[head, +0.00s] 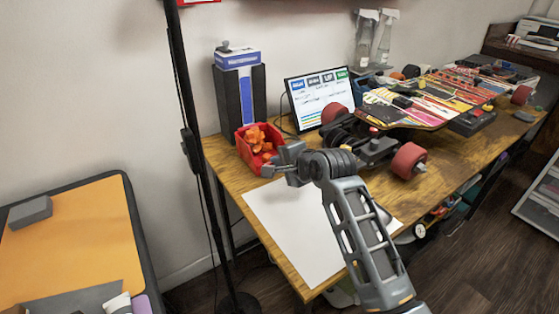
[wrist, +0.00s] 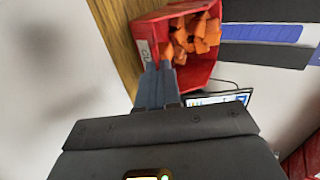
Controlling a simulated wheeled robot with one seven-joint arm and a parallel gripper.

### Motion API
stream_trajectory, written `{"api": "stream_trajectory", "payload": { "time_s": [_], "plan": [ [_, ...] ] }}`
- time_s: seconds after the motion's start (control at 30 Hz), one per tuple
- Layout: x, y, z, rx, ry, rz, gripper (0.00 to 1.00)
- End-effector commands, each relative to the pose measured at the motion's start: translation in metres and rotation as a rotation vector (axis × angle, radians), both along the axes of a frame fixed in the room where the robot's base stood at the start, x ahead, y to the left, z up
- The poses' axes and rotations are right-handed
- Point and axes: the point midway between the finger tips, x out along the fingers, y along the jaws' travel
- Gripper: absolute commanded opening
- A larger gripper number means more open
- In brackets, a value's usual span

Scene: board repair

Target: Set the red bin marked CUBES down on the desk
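The red bin (head: 244,153) is at the left rear of the wooden desk (head: 226,175), full of orange pieces. It also shows in the wrist view (wrist: 201,73), where a pale label with partly readable letters is on its near wall. My gripper (head: 274,168) is at the bin's near wall. In the wrist view its fingers (wrist: 158,78) are close together at the wall's rim, beside the label, and appear to pinch it. The bin looks roughly upright. I cannot tell whether its base touches the desk, and my gripper hides part of its front.
A white sheet (head: 290,225) lies on the desk in front of the bin. A black and blue box stand (head: 240,95) is behind it, and a tablet screen (head: 318,98) is to the right. A skateboard (head: 420,100) with red wheels fills the right side. A dark pole (head: 186,130) stands left.

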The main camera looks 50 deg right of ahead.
Motion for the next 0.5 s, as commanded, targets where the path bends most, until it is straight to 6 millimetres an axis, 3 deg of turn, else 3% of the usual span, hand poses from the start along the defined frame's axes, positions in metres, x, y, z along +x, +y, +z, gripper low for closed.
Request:
{"api": "stream_trajectory", "payload": {
  "time_s": [0.5],
  "plan": [
    [0.0000,0.0000,-0.0068,0.000,0.000,0.000,0.00]
  ]
}}
